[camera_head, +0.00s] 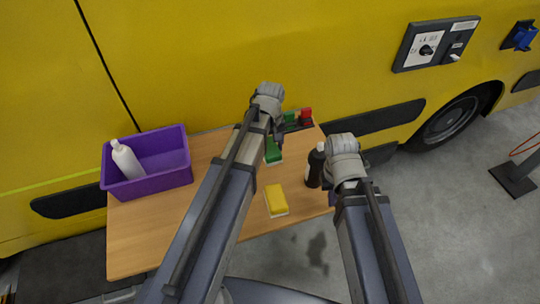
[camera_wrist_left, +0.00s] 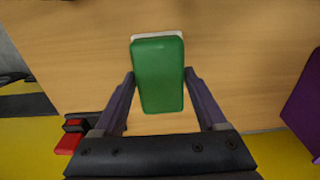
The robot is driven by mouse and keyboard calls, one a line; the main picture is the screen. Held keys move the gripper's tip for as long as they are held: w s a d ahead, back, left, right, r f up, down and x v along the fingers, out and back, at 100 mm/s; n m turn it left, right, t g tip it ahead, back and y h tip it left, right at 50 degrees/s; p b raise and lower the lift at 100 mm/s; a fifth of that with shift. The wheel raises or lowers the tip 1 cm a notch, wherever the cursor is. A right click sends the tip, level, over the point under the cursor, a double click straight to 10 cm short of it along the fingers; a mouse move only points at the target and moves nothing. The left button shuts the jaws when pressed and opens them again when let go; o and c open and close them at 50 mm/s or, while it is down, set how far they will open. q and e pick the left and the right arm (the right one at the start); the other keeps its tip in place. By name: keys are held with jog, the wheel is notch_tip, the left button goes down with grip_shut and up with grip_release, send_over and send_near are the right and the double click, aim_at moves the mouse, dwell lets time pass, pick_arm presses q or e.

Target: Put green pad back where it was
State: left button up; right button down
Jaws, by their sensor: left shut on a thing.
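The green pad (camera_head: 274,154) has a pale layer along one edge and is partly hidden by my left arm in the head view. In the left wrist view the green pad (camera_wrist_left: 158,75) sits between the two fingers of my left gripper (camera_wrist_left: 160,88), which is shut on it. I cannot tell whether the pad touches the table or is just above it. My right gripper (camera_head: 346,172) is over the table's right side, beside a dark bottle (camera_head: 315,166); its fingers are hidden.
A yellow pad (camera_head: 276,198) lies on the wooden table (camera_head: 160,235). A dark holder (camera_head: 292,126) with a red block (camera_head: 306,115) is at the back edge. A purple bin (camera_head: 150,183) with a white bottle (camera_head: 126,160) stands at left. A yellow vehicle (camera_head: 200,60) borders the back.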

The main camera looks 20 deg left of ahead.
aim_at(270, 153)
pick_arm(q)
jog(key=shift+f+b, duration=1.5)
jog(key=shift+f, duration=0.25)
jog(key=shift+f, duration=0.15)
jog(key=o, duration=1.1)
notch_tip(270, 153, up, 12)
jog(key=p, duration=1.2)
jog(key=shift+r, duration=0.2)
jog(key=s+d+m, duration=0.3)
jog(key=s, duration=0.1)
jog(key=s+d+m, duration=0.4)
jog(key=s, duration=0.1)
jog(key=s+d+m+y, duration=0.1)
jog(key=s+d+m, duration=0.2)
jog(key=s, duration=0.2)
jog(key=shift+s+d+m, duration=0.15)
jog(key=shift+d+m, duration=0.05)
jog(key=shift+m, duration=0.1)
